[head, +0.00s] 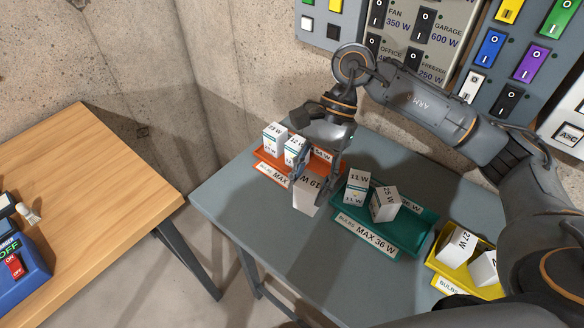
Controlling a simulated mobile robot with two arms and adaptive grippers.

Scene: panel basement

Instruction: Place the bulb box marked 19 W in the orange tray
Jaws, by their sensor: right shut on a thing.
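The bulb box marked 19 W (305,196) is white, and its marking shows upside down. My right gripper (312,172) is shut on it, in front of the orange tray's right end. I cannot tell its exact height above the table. The orange tray (271,174) stands at the back of the grey table and holds white boxes, one marked 23 W (274,136) and one that seems marked 12 W (293,150). Another box there, apparently 54 W (322,155), is partly hidden behind my gripper. My left gripper is not in view.
A teal tray (421,229) marked MAX 36 W holds boxes including 11 W (357,187) and 25 W (385,204). A yellow tray (488,291) with boxes stands at the right. The grey table's front left (240,210) is clear. Switch panels (425,30) hang behind.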

